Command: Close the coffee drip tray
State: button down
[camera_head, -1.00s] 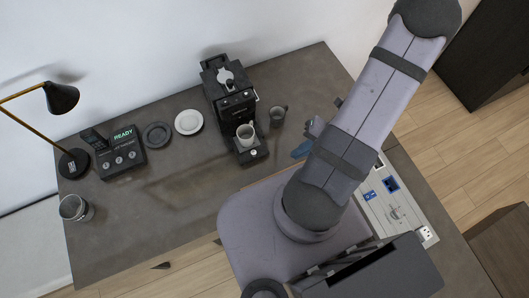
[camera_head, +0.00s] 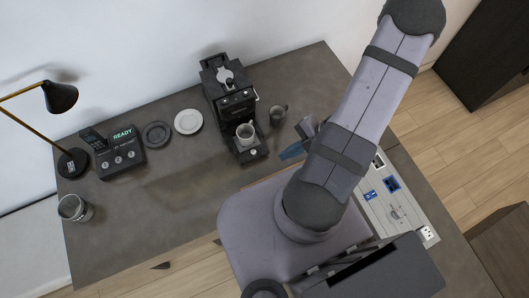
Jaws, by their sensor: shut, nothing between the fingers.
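The black coffee machine (camera_head: 232,92) stands against the wall at the back middle of the vanity. Its drip tray (camera_head: 254,152) sticks out at the front, pulled forward from the body. A light cup (camera_head: 245,133) stands on the tray below the spout. My gripper (camera_head: 287,153) shows as bluish fingertips to the right of the tray, partly hidden behind my arm. It is shut and empty, apart from the tray by a small gap.
A phone dock reading "READY" (camera_head: 121,153), a lamp (camera_head: 63,98) and a bin-like cup (camera_head: 74,208) are further left. The front-left counter is clear.

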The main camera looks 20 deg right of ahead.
aim_at(249, 147)
jog(key=b+x, duration=0.1)
jog(key=x, duration=0.6)
jog(key=shift+s+d, duration=0.1)
jog(key=shift+w+a+r+p, duration=0.1)
jog(key=shift+w+a+p, duration=0.15)
jog(key=shift+w, duration=0.2)
jog(key=shift+w+a+p, duration=0.15)
jog(key=shift+w+p, duration=0.05)
jog(key=shift+w, duration=0.25)
jog(key=shift+w+a+p, duration=0.3)
jog(key=shift+w+a, duration=0.15)
jog(key=shift+w, duration=0.45)
jog(key=shift+w, duration=0.15)
jog(key=shift+w+p, duration=0.8)
jog(key=shift+w, duration=1.5)
jog(key=shift+d, duration=0.1)
